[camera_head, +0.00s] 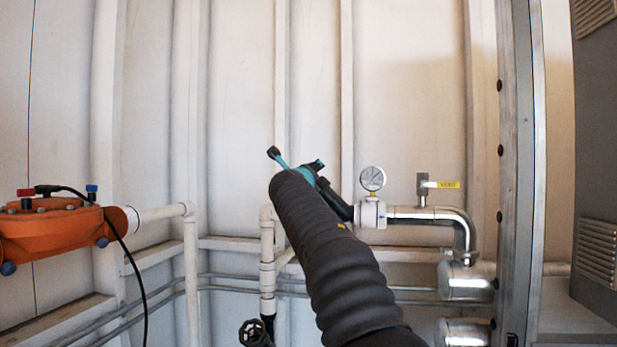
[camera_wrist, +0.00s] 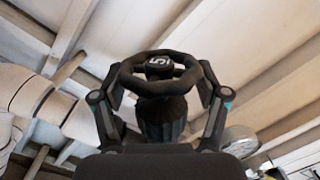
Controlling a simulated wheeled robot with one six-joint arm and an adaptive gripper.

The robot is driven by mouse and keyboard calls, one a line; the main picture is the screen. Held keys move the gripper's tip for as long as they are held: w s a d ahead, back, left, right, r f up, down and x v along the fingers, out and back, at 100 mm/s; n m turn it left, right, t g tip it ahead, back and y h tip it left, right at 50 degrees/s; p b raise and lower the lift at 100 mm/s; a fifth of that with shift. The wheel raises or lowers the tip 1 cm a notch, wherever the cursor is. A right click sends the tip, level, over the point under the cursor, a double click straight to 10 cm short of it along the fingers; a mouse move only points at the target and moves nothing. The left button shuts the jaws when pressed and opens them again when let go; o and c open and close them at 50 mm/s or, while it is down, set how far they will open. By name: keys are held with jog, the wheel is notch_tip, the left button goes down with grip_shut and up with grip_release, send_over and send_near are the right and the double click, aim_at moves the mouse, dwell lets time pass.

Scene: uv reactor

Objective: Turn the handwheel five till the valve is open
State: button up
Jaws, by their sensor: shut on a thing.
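Handwheel five (camera_wrist: 157,87) is a black wheel with a white 5 on its hub, in the middle of the wrist view. My gripper (camera_wrist: 160,95) is shut on it, with one finger at the left of the rim and one at the right. Below the wheel is a dark ribbed body. In the head view my gripper (camera_head: 297,165) is at the far end of my dark ribbed arm, with teal parts showing. Handwheel five cannot be made out there. The valve's inner state does not show.
A pressure gauge (camera_head: 373,179) and a bent metal pipe (camera_head: 462,226) with a yellow-tagged lever valve (camera_head: 437,185) are close at right. A second black handwheel (camera_head: 255,332) is low in front. An orange housing (camera_head: 55,228) with a black cable is at left. A steel post (camera_head: 519,170) is at right.

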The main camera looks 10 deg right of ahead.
dwell(0.3)
jog(key=o, duration=1.2)
jog(key=shift+c, duration=0.2)
jog(key=shift+s, duration=0.1)
jog(key=v, duration=1.1)
jog(key=shift+s+a, duration=0.2)
jog(key=shift+s, duration=0.15)
